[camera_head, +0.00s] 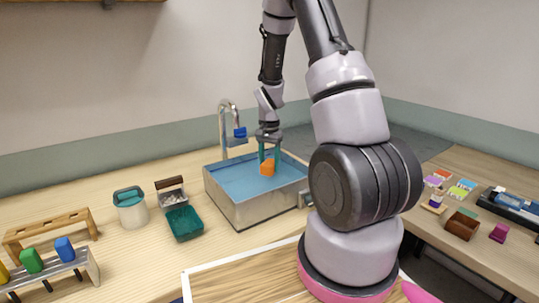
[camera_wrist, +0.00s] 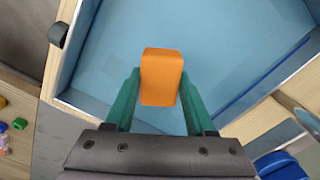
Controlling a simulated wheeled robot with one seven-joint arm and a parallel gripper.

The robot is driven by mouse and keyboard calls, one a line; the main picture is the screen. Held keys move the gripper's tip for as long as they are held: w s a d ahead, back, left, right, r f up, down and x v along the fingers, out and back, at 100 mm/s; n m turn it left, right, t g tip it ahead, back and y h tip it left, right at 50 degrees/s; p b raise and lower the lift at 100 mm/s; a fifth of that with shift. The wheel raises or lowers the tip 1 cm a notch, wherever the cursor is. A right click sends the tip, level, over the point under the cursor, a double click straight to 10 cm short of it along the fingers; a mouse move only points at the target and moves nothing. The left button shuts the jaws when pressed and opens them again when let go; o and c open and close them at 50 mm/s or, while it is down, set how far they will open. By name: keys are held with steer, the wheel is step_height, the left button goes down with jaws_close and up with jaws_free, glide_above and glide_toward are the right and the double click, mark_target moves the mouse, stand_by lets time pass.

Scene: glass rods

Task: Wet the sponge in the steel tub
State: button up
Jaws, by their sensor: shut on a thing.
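The orange sponge (camera_head: 267,167) is held between the green fingers of my gripper (camera_head: 266,152), inside the steel tub (camera_head: 262,208). The tub is filled with blue water or has a blue inside (camera_head: 232,178). In the wrist view the sponge (camera_wrist: 161,77) stands out between the two green fingertips of my gripper (camera_wrist: 160,88), over the blue surface (camera_wrist: 215,45). I cannot tell whether the sponge touches the water. A tap (camera_head: 224,125) with a blue handle stands at the tub's back edge.
Left of the tub are a green tray (camera_head: 185,223), a small brown box (camera_head: 170,189) and a white canister with a teal lid (camera_head: 130,210). A wooden rack (camera_head: 50,228) stands far left. A right-hand counter holds coloured pads and a brown box (camera_head: 461,226).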

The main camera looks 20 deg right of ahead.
steer(key=shift+f, duration=3.75)
steer(key=shift+r, duration=5.55)
steer(key=shift+r, duration=2.5)
